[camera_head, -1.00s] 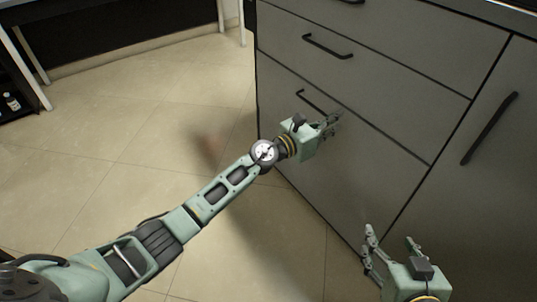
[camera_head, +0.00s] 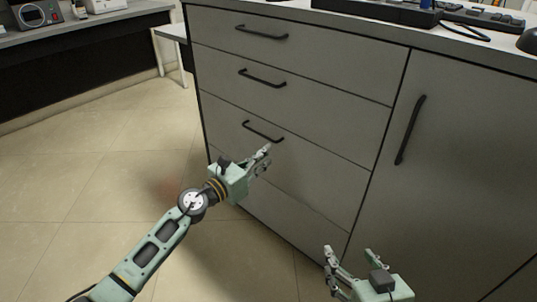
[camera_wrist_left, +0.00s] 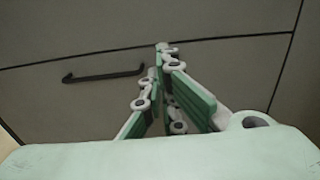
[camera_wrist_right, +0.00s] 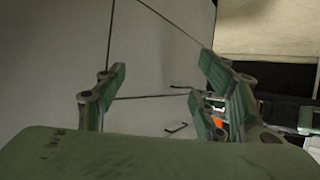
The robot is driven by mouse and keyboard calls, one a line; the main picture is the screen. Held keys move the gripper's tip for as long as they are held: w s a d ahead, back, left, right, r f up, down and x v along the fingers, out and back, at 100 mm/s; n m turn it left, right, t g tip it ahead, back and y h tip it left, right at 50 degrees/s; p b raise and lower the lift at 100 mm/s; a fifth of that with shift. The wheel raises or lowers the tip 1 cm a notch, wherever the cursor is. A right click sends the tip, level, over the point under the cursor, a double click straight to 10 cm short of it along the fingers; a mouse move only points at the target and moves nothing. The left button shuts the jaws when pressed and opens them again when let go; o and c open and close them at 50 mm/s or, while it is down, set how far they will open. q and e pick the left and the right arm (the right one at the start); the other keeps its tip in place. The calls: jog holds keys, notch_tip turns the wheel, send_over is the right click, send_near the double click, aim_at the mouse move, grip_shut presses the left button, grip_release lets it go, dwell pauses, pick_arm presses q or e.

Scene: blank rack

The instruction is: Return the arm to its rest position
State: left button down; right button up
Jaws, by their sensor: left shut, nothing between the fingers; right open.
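My left gripper (camera_head: 265,152) is shut and empty, in front of the grey cabinet's third drawer, just below and right of that drawer's black handle (camera_head: 262,132). In the left wrist view its fingertips (camera_wrist_left: 165,50) meet, with the handle (camera_wrist_left: 103,75) to their left. My right gripper (camera_head: 348,254) is open and empty, low in front of the cabinet near the bottom of the head view. In the right wrist view its two fingers (camera_wrist_right: 165,90) stand apart with the cabinet front beyond them.
The grey cabinet (camera_head: 310,120) has closed drawers and a door with a black handle (camera_head: 410,130). Dark items (camera_head: 380,10) lie on its top. A bench (camera_head: 90,30) with devices stands at the far left. The tiled floor (camera_head: 90,190) at left is clear.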

pick_arm(q)
jog(key=v, duration=0.7)
pick_arm(e)
jog(key=s+f+g, duration=0.1)
jog(key=s+d+f+g, duration=0.1)
jog(key=f, duration=0.1)
jog(key=shift+h, duration=0.3)
